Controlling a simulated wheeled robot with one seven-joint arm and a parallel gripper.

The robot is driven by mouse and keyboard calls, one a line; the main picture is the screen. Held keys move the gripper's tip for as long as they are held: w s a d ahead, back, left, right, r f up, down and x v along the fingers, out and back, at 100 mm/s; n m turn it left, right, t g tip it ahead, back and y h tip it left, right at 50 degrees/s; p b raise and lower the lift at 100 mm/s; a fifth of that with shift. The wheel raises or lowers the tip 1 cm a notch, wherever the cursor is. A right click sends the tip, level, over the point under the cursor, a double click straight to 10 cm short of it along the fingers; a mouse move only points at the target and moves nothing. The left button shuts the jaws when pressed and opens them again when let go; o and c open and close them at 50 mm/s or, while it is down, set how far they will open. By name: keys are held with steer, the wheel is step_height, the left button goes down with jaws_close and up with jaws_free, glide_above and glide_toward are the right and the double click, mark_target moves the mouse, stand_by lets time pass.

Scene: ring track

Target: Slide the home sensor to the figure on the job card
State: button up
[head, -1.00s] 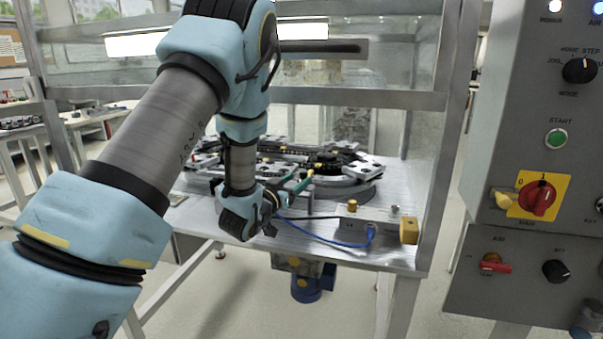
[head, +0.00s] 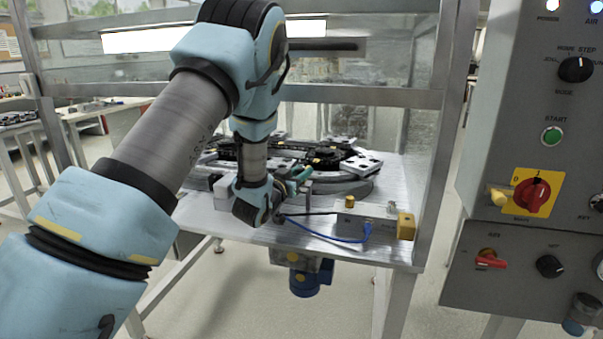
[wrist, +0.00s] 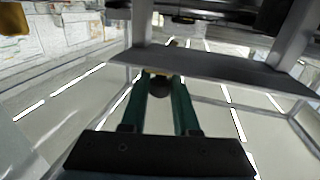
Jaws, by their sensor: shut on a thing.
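My gripper (head: 303,174) is at the front edge of the ring track (head: 350,187), its green fingers pointing right. In the wrist view, the two teal fingers (wrist: 160,82) close on a small dark round piece (wrist: 160,88) with a yellowish edge. I cannot tell for sure that this piece is the home sensor. A grey box (head: 372,219) with a brass knob (head: 349,201) and a blue cable (head: 335,239) lies right of the gripper. No scale figure or job card is readable in these views.
A yellow block (head: 406,226) sits at the table's right front corner. Guard posts (head: 440,130) and a clear panel stand close on the right. A control panel (head: 540,130) is farther right. A blue motor (head: 304,281) hangs under the table.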

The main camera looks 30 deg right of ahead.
jaws_close()
stand_by(0.8)
